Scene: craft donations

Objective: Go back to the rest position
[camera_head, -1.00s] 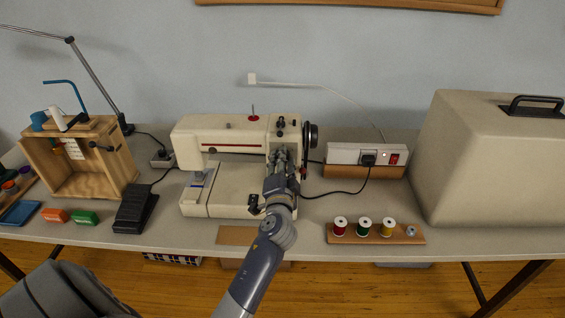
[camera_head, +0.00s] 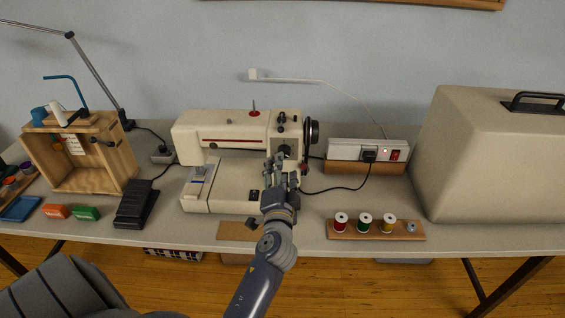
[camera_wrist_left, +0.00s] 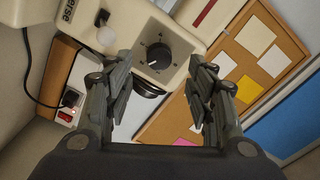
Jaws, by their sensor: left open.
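My left gripper (camera_head: 276,165) is in front of the right-hand end of the cream sewing machine (camera_head: 222,150). It is open, with nothing between its fingers. In the left wrist view the two fingers of the gripper (camera_wrist_left: 160,105) stand wide apart. Beyond them is the machine's black dial (camera_wrist_left: 153,58) on its pale housing. In the head view the gripper hides part of the machine's right column. I cannot tell the exact gap between fingers and machine. My right gripper is not in view.
A power strip (camera_head: 345,150) with a plugged-in cable sits right of the machine. A board (camera_head: 345,233) with red, green and yellow thread spools lies in front. A large beige cover (camera_head: 480,160) stands at right. A black pedal (camera_head: 134,205) and wooden box (camera_head: 85,183) are left.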

